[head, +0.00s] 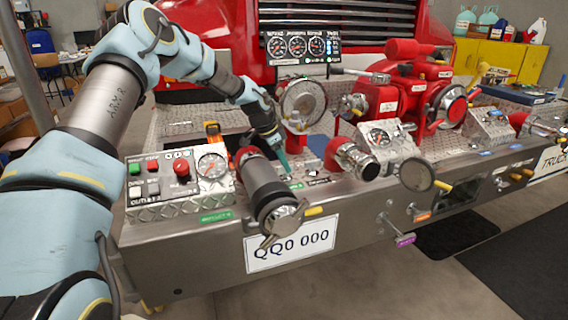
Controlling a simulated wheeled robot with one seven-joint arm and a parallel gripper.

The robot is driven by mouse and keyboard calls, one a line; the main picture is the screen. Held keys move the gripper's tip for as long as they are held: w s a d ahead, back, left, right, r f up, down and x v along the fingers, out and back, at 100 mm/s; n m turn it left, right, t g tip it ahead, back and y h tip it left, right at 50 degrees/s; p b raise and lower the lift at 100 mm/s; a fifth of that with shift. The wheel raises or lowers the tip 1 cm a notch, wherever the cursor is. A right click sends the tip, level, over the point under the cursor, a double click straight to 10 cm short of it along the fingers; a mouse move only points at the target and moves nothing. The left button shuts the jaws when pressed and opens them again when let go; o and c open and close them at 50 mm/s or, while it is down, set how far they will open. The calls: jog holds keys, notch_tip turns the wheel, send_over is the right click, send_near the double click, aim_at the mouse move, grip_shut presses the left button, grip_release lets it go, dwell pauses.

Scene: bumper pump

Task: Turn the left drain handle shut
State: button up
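The left outlet (270,190) is a dark cylinder with a silver cap, sticking out over the front of the bumper. A small yellow handle (315,211) shows just right of its cap; it may be the left drain handle, but I cannot read a label on it. My arm comes in from the left and reaches over the left control panel. My gripper (281,157) points down behind the left outlet, near its red collar. Its fingertips are small and partly hidden, so I cannot tell whether they are open or touching anything.
The left control panel (150,200) with a gauge stands left of the outlet. A second outlet (355,160), a round silver disc (302,102) and the red pump (385,98) stand to the right. Purple-tipped (404,240) and orange-tagged (421,216) pulls stick out of the bumper front.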

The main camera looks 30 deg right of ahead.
jog(key=shift+o, duration=0.4)
jog(key=shift+r, duration=0.1)
jog(key=b+v, duration=0.2)
jog(key=v, duration=0.8)
jog(key=shift+a+r, duration=0.2)
jog(key=shift+r, duration=0.05)
